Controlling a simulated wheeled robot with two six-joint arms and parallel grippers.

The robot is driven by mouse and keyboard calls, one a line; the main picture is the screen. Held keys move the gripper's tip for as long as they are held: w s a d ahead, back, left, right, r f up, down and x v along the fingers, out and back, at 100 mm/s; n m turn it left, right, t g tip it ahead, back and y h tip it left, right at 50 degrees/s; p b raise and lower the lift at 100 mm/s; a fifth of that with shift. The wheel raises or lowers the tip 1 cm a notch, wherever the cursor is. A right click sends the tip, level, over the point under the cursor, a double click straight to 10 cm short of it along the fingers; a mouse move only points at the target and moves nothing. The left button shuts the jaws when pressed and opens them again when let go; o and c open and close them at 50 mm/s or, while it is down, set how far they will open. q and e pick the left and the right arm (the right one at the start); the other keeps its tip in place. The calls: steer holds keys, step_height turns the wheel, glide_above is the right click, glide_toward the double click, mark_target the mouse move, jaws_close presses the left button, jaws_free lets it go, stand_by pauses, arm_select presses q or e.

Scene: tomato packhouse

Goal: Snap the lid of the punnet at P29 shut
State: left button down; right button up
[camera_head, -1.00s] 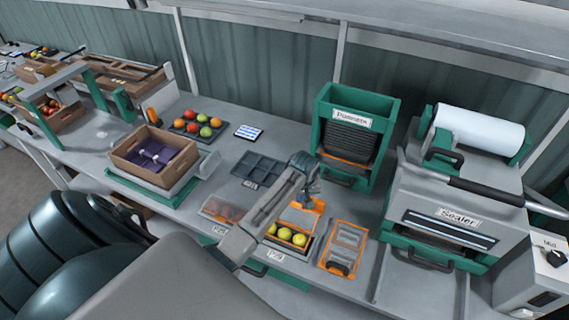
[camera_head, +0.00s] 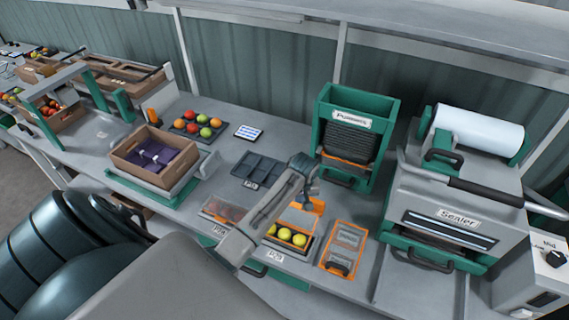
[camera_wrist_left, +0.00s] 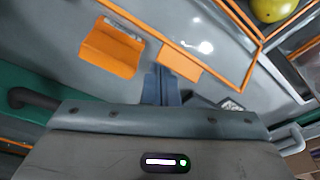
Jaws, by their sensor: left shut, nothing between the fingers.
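The punnet (camera_head: 268,238) by the front label, which I read as P29 with some doubt, holds yellow tomatoes (camera_head: 291,236). Its orange-edged lid (camera_head: 318,207) stands open at the back, raised and tilted. My left gripper (camera_head: 307,203) is shut and empty at the lid, partly covering it. In the left wrist view, the shut fingers (camera_wrist_left: 162,72) point towards the lid's orange rim (camera_wrist_left: 222,78), close to an orange tab (camera_wrist_left: 180,61). I cannot tell whether they touch. A yellow tomato (camera_wrist_left: 272,8) shows at the top right. My right gripper is not in view.
A closed punnet (camera_head: 222,210) of red tomatoes lies left of it, under my arm. An orange-framed holder (camera_head: 345,246) is close on the right. The green punnet dispenser (camera_head: 327,143) stands behind, the sealer (camera_head: 445,215) further right. A dark empty tray (camera_head: 258,168) lies behind left.

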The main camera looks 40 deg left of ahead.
arm_select(q)
steer(key=shift+s+d+r+p, duration=0.1)
steer(key=shift+s+r+p, duration=0.1)
steer(key=shift+s, duration=0.25)
steer(key=shift+s+d+r+p, duration=0.1)
steer(key=shift+s+r, duration=0.05)
steer(key=shift+s, duration=0.25)
steer(key=shift+s+d+r, duration=0.15)
steer(key=shift+s+d, duration=0.1)
steer(key=shift+s, duration=0.7)
steer(key=shift+s+d+r, duration=0.2)
steer(key=shift+s, duration=0.75)
steer(key=shift+s+d+r, duration=0.15)
steer(key=shift+s+d, duration=0.1)
steer(key=shift+s, duration=0.7)
steer(key=shift+w+r, duration=0.1)
steer(key=shift+r, duration=0.1)
steer(key=shift+w+r, duration=0.1)
steer(key=shift+r, duration=0.4)
step_height(320, 180, up, 7)
